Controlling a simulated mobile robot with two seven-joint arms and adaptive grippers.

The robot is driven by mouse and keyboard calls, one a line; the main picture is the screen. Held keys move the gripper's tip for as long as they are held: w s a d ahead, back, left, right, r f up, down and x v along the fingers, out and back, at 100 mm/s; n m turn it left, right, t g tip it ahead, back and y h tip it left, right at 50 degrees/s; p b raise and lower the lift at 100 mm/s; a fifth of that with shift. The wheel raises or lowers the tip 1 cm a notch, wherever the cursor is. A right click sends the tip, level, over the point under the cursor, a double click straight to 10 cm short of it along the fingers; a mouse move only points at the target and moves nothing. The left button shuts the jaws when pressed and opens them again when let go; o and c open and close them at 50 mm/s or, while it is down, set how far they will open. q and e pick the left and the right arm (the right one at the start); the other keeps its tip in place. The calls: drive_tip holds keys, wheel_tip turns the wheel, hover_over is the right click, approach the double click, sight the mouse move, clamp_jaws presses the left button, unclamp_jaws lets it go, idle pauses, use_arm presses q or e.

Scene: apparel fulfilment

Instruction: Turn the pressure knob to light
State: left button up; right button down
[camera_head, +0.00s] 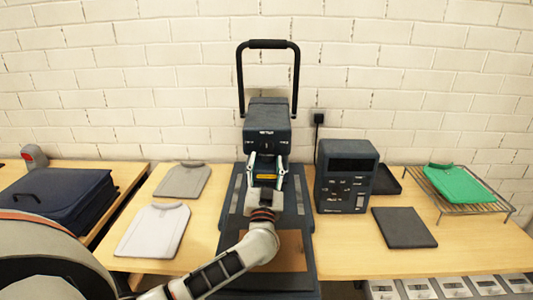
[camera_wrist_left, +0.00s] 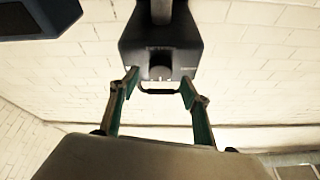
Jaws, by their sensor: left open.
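The dark heat press (camera_head: 268,112) stands on the middle table with its black handle raised behind it. Its head front carries a round pressure knob (camera_wrist_left: 160,73), seen in the left wrist view with small pale markings to its sides, too small to read. My left gripper (camera_head: 266,158) is open in front of the press head. In the left wrist view its two fingers (camera_wrist_left: 160,80) stand left and right of the knob, with a gap on each side. No contact with the knob shows. In the head view the knob is small and its setting cannot be read. My right gripper is not in view.
A dark control box (camera_head: 347,190) stands right of the press, near a dark flat pad (camera_head: 404,228). A green folded garment (camera_head: 459,184) lies on a wire rack (camera_head: 497,208). Grey (camera_head: 183,181) and white (camera_head: 153,230) folded shirts lie left. A brown sheet (camera_head: 288,252) lies on the press's lower plate.

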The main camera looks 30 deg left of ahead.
sight(268, 150)
use_arm(q)
drive_tip(key=shift+x, duration=1.85)
drive_tip(key=c, duration=1.1)
drive_tip(key=shift+n, duration=0.4)
drive_tip(key=n+y, duration=0.1)
drive_tip(key=n, duration=0.1)
drive_tip(key=n+g+y, duration=0.1)
drive_tip(key=n, duration=0.1)
drive_tip(key=shift+d+f+g, duration=0.1)
drive_tip(key=shift+g, duration=0.2)
drive_tip(key=n+g+y, duration=0.1)
drive_tip(key=n, duration=0.2)
drive_tip(key=n+g+y, duration=0.1)
drive_tip(key=n, duration=0.2)
drive_tip(key=shift+w+d+g, duration=0.15)
drive_tip(key=shift+d+g, duration=0.05)
drive_tip(key=shift+g, duration=0.1)
drive_tip(key=n+g, duration=0.1)
drive_tip(key=n, duration=0.1)
drive_tip(key=n+g, duration=0.1)
drive_tip(key=n, duration=0.2)
drive_tip(key=n+g, duration=0.1)
drive_tip(key=n, duration=0.1)
drive_tip(key=shift+w+r+n, duration=0.1)
drive_tip(key=shift+r+n, duration=0.2)
drive_tip(key=shift+n, duration=0.1)
